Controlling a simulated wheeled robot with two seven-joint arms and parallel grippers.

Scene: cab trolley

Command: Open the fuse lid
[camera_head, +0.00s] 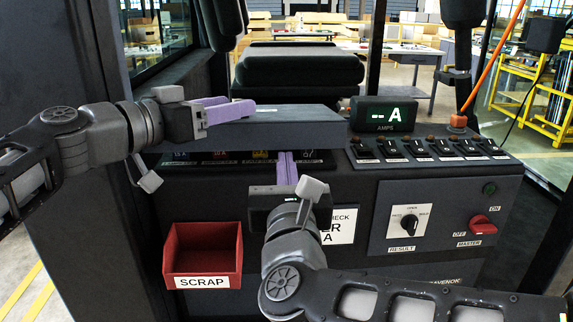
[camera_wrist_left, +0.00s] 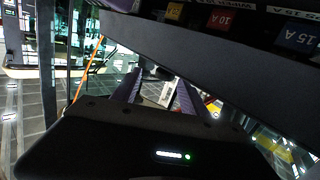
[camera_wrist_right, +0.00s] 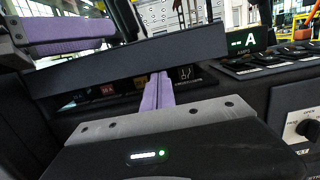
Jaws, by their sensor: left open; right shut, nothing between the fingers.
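The fuse lid (camera_head: 262,134) is a dark slab across the left half of the console. Coloured fuse labels show below its front edge; I cannot tell how far it is raised. My left gripper (camera_head: 238,106) is open and empty at the lid's upper left side, its purple fingers pointing right. In the left wrist view the lid (camera_wrist_left: 205,65) crosses above the spread fingers. My right gripper (camera_head: 286,156) is shut and empty, its fingers pointing up at the lid's front edge. In the right wrist view its tips lie just under the lid (camera_wrist_right: 130,65); contact is unclear.
A red SCRAP bin (camera_head: 203,258) hangs on the console front at left. To the right are a row of switches (camera_head: 425,147), an AMPS display (camera_head: 385,114), a result knob (camera_head: 409,223) and a red master switch (camera_head: 483,226). A seat (camera_head: 298,68) stands behind.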

